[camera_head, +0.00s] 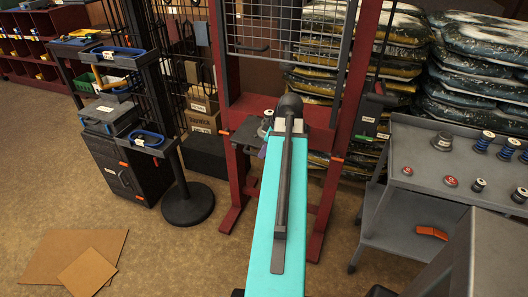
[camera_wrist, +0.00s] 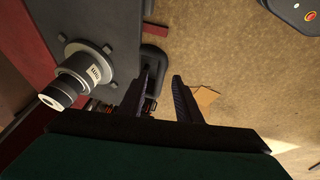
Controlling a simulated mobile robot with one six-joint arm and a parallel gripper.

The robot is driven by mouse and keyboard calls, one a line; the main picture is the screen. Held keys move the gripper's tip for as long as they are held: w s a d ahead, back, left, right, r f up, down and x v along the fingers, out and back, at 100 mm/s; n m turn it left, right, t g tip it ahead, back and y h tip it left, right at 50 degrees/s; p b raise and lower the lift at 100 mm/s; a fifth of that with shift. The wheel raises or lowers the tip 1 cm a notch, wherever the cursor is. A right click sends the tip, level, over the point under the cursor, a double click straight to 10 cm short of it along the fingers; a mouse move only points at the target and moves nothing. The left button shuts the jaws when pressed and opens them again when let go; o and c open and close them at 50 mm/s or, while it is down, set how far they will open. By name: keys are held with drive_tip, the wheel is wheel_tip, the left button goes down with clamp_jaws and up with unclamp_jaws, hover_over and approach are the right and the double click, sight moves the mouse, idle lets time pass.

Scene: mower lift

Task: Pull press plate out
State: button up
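The red press frame (camera_head: 234,165) stands ahead in the head view, with a grey bed (camera_head: 244,131) across it, partly behind my turquoise arm. In the wrist view a broad grey surface (camera_wrist: 112,25) fills the upper left. A silver stepped cylinder with a white label (camera_wrist: 85,68) is on it; I cannot tell where the press plate ends and the bed begins. My gripper (camera_wrist: 163,75) is open, its dark fingers apart with nothing clearly between them. It is right of the cylinder, beside the grey surface's edge. In the head view my arm mostly hides it.
A grey cart (camera_head: 425,170) with springs and small parts stands on the right. A black rack with trays and a round base (camera_head: 188,204) stands left of the press. Cardboard sheets (camera_head: 75,255) lie on the left floor. Stacked bags (camera_head: 480,75) are behind. Floor between is clear.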

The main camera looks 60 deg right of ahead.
drive_tip(key=d+b+v, duration=0.1)
drive_tip(key=b+v, duration=0.1)
drive_tip(key=v, duration=0.9)
drive_tip(key=shift+a+r, duration=0.2)
drive_tip(key=shift+a, duration=0.3)
drive_tip(key=shift+s, duration=0.1)
